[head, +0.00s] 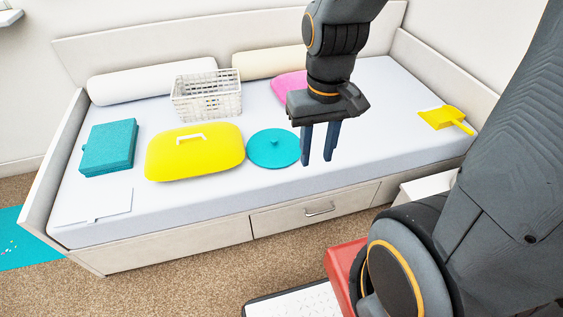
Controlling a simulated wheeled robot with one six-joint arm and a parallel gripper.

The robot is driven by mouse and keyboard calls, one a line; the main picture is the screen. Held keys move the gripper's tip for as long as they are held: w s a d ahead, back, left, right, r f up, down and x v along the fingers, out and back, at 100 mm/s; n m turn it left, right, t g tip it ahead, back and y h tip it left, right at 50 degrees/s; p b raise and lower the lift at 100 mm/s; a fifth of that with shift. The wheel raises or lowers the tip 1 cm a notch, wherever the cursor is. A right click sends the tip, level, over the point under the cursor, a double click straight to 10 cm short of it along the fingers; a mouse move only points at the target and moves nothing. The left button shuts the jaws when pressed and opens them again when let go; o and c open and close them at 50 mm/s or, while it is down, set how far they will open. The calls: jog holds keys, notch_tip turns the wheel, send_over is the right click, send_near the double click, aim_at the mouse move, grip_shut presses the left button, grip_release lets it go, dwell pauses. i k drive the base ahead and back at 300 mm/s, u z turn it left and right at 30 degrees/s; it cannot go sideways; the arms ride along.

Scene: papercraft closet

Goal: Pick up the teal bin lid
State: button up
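The teal bin lid (272,149) is a round, flat disc with a small knob near its middle. It lies on the pale mattress of the daybed, right of the yellow lid. My gripper (317,160) points down just to the right of the teal lid. Its two fingers are apart with nothing visible between them, and the left finger overlaps the lid's right edge in the picture. I cannot tell how high the fingertips are above the mattress.
A yellow handled lid (195,158), a teal box (109,148), a white basket (208,96), a pink item (289,85) and a yellow dustpan (443,119) lie on the mattress (215,205). Bolsters line the back.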

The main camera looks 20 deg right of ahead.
aim_at(271, 148)
jog(key=u, duration=0.7)
jog(key=i, duration=0.9)
jog(key=z, duration=0.65)
